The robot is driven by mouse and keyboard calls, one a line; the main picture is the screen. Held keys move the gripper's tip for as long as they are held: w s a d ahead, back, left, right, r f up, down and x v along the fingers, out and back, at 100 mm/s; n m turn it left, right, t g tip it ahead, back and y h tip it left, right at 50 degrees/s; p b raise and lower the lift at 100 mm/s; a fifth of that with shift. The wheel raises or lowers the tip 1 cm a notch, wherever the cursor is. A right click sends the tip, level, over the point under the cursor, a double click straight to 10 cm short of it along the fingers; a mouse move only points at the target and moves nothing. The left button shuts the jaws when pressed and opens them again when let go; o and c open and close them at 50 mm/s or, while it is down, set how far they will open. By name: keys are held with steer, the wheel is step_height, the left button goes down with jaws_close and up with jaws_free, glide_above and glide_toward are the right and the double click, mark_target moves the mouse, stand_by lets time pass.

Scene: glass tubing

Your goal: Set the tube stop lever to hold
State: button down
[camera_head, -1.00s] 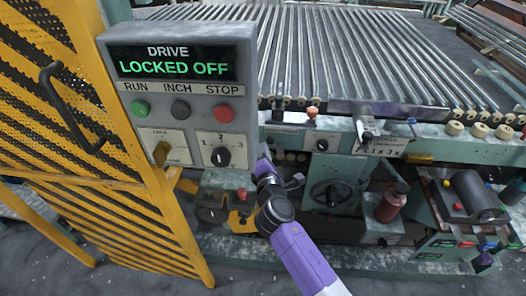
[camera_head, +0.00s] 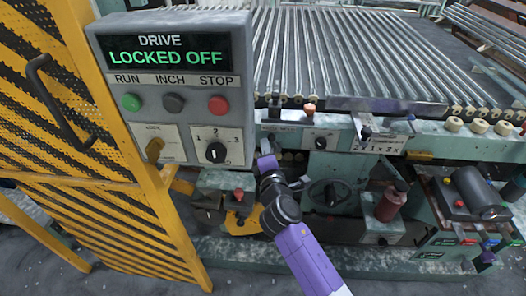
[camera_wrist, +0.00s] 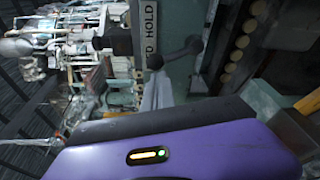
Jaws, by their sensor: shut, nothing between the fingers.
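The tube stop lever shows in the wrist view as a dark arm with a round black knob (camera_wrist: 155,62), running from a dark pivot beside a label plate (camera_wrist: 149,25). The plate reads HOLD at one end, with another word partly hidden at the other. The knob lies towards the partly hidden word. My gripper (camera_wrist: 157,88) is shut and empty, its pale fingers just below the knob; I cannot tell whether they touch it. In the head view my gripper (camera_head: 266,163) is below and right of the drive panel, in front of the machine. I cannot make out the lever clearly there.
The drive panel (camera_head: 178,92), reading LOCKED OFF, stands close left of my gripper, beside a yellow guard (camera_head: 75,130). Steel rollers (camera_head: 340,55) lie behind. A handwheel (camera_head: 330,193) and a red-brown bottle (camera_head: 391,203) are at the right.

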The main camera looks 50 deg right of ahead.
steer(key=m+b, duration=0.1)
steer(key=s+d+m+b, duration=0.1)
steer(key=m+b, duration=0.1)
steer(key=s+m+b, duration=0.1)
steer(key=b, duration=0.1)
steer(key=shift+d+r+t, duration=0.1)
steer(key=shift+d+t, duration=0.2)
steer(key=shift+t, duration=0.1)
steer(key=m+b, duration=0.1)
steer(key=b, duration=0.1)
steer(key=s+d+m+h+b, duration=0.1)
steer(key=m+b, duration=0.1)
steer(key=s+m+b, duration=0.1)
steer(key=m+b, duration=0.1)
steer(key=shift+d+r+h+b, duration=0.2)
steer(key=shift+d+h+b, duration=0.1)
steer(key=shift+b, duration=0.1)
steer(key=shift+s+d+m, duration=0.1)
steer(key=shift+m, duration=0.2)
